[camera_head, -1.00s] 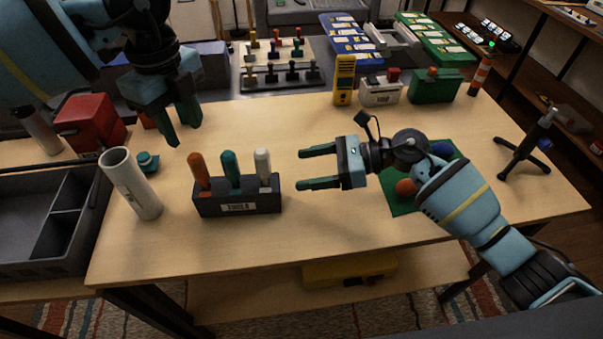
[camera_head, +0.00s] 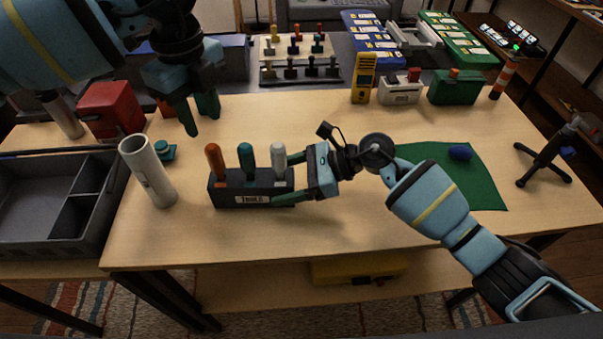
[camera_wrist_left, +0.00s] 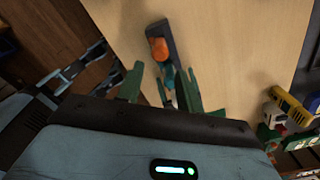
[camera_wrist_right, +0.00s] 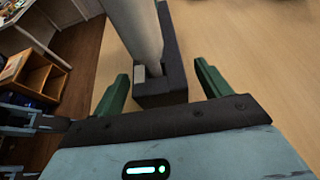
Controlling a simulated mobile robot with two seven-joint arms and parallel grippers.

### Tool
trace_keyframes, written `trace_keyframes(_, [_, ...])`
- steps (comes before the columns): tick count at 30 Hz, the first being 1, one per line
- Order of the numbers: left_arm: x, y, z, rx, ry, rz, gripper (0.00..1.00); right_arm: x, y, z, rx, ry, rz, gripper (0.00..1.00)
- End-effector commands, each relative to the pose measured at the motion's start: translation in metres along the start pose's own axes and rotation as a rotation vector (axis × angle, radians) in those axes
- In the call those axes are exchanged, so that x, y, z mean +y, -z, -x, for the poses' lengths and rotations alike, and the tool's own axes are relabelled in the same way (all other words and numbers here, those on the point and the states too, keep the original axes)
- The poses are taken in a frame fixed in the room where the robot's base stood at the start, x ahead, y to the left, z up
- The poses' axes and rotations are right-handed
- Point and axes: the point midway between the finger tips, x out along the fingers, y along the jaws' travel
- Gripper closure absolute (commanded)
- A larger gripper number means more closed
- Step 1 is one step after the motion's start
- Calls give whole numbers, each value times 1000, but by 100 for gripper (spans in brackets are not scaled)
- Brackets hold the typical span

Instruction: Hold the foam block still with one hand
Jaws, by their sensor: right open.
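The dark foam block (camera_head: 225,198) with a TOOLS label stands upright on the table. An orange-brown handle (camera_head: 214,160), a teal handle (camera_head: 246,160) and a white handle (camera_head: 278,158) stick up from it. My right gripper (camera_head: 283,180) is open at the block's right end, its fingers on either side of that end. In the right wrist view the block (camera_wrist_right: 172,50) lies between the spread fingers, with a gap visible on each side. My left gripper (camera_head: 201,122) is open and empty, above the table behind the block. The block also shows in the left wrist view (camera_wrist_left: 160,28).
A white tube (camera_head: 148,172) and a small teal piece (camera_head: 165,151) stand left of the block. A dark tray (camera_head: 50,245) is at the far left. A green mat (camera_head: 485,185) with a blue object (camera_head: 460,153) lies right. The table front is clear.

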Motion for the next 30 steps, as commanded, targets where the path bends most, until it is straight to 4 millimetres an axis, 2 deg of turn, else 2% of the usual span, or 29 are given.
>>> trace_keyframes(5, [0, 0, 0, 0, 0, 0, 64, 0, 0, -10, 0, 0, 1, 24])
trace_keyframes(13, [0, 0, 0, 0, 0, 0, 64, 0, 0, -11, 1, 1, 1, 24])
trace_keyframes(24, [0, 0, 0, 0, 0, 0, 64, 0, 0, -11, 0, 1, 1, 71])
trace_keyframes(25, [0, 0, 0, 0, 0, 0, 62, 0, 0, -11, 0, 1, 0, 73])
trace_keyframes(28, [0, 0, 0, 0, 0, -10, 49, 0, 0, -11, 0, 1, 0, 73])
trace_keyframes(30, [0, 0, 0, 0, 0, -38, 49, 0, 0, -11, 0, 1, 0, 73])
